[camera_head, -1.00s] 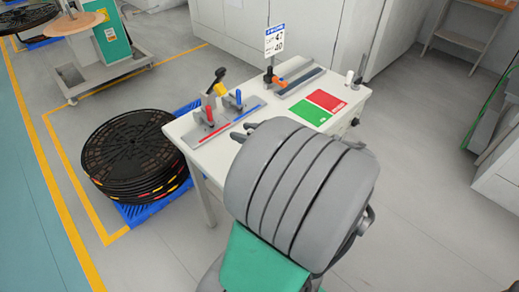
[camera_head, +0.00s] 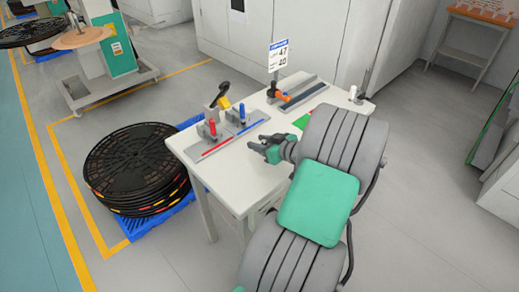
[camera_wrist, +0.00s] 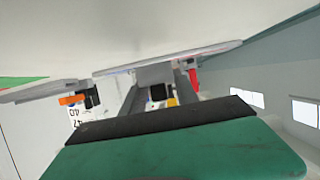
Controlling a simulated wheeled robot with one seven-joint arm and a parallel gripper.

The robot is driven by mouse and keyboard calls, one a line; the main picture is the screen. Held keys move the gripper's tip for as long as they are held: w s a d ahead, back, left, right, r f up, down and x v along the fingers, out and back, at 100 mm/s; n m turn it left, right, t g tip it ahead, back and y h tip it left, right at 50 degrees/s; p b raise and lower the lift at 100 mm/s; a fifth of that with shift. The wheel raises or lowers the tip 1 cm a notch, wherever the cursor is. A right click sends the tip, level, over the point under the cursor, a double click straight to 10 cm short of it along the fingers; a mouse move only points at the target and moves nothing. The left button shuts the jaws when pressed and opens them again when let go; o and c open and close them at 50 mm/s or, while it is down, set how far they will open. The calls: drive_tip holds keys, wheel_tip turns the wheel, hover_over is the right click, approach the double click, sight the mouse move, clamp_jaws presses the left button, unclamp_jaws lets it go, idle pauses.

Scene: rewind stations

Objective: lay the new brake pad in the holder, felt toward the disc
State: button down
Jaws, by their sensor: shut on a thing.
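My gripper (camera_head: 262,147) is above the white table, right of the grey clamp plate with red and blue handles (camera_head: 216,138). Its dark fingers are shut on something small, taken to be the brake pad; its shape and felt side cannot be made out. In the wrist view a green block with a black edge fills the bottom, and the clamp plate (camera_wrist: 215,50) shows beyond it. I cannot pick out the pad holder for certain. A tan round disc (camera_head: 82,38) sits on a green and grey machine at the upper left.
The white table (camera_head: 232,180) also carries a grey rail with an orange clamp (camera_head: 304,92), a number sign (camera_head: 278,55) and a mostly hidden green mat (camera_head: 302,121). Black reels (camera_head: 135,165) are stacked on a blue pallet left of it. Grey cabinets stand behind.

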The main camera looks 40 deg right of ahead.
drive_tip(key=shift+f, duration=1.45)
drive_tip(key=shift+f, duration=0.2)
drive_tip(key=c, duration=0.9)
unclamp_jaws()
